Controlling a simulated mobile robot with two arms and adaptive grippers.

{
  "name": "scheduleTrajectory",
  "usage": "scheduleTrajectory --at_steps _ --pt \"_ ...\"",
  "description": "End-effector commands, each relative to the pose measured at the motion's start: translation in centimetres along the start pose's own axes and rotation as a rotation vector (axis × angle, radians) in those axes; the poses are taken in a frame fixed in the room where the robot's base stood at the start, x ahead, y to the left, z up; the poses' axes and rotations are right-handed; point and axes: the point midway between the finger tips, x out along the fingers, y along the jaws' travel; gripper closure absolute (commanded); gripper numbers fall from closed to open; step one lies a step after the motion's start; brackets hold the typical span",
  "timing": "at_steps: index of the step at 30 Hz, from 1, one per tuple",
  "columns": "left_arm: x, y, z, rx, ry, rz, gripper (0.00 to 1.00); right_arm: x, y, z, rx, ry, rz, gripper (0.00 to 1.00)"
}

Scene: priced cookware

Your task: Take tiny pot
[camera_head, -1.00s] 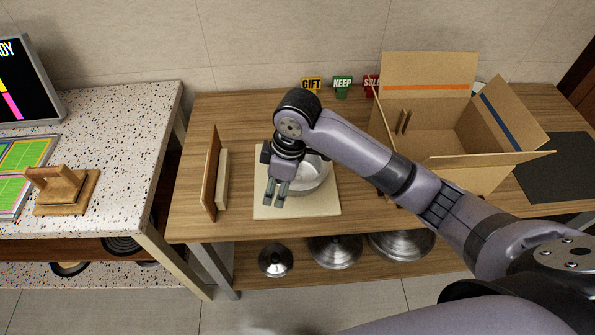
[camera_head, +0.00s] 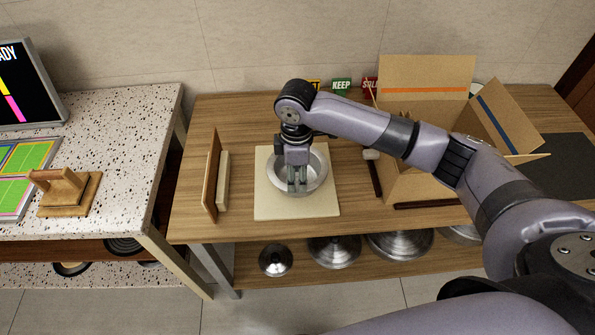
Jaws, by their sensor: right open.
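A small silver metal pot (camera_head: 319,177) stands on a cream square board (camera_head: 270,207) on the wooden table. My right gripper (camera_head: 297,187) points down over the pot. Its fingers are open and overlap the pot's inside in the head view. I cannot tell whether they touch the pot or how deep they are. The gripper and wrist hide the pot's middle and part of its back rim. My left gripper is not in view.
An open cardboard box (camera_head: 425,90) stands to the right, partly behind my right arm. A dark-handled tool (camera_head: 374,178) lies beside it. An upright wooden board (camera_head: 211,175) stands left of the pot. Metal lids (camera_head: 335,250) lie on the lower shelf. Small signs (camera_head: 342,85) stand behind.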

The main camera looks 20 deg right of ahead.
Motion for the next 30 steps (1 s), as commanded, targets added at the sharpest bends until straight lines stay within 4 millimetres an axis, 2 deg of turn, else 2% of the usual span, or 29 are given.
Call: scheduleTrajectory --at_steps 3,8,13,18,26,30 --pt "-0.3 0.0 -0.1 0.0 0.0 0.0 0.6 1.3 0.0 0.0 0.001 0.001 0.0 0.57" --pt "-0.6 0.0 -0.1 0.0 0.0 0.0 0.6 2.2 0.0 0.1 0.001 0.0 -0.001 0.57" --pt "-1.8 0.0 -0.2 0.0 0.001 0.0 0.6 4.5 -0.2 0.4 0.001 -0.002 -0.002 0.57" --pt "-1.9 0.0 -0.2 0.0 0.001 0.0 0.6 6.6 -0.2 0.4 0.0 0.0 0.001 0.57" --pt "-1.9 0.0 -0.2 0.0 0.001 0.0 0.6 7.0 -0.1 0.4 -0.001 0.001 0.002 0.57" --pt "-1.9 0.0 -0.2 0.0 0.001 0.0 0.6 7.0 -0.1 0.4 -0.001 0.001 0.002 0.65"
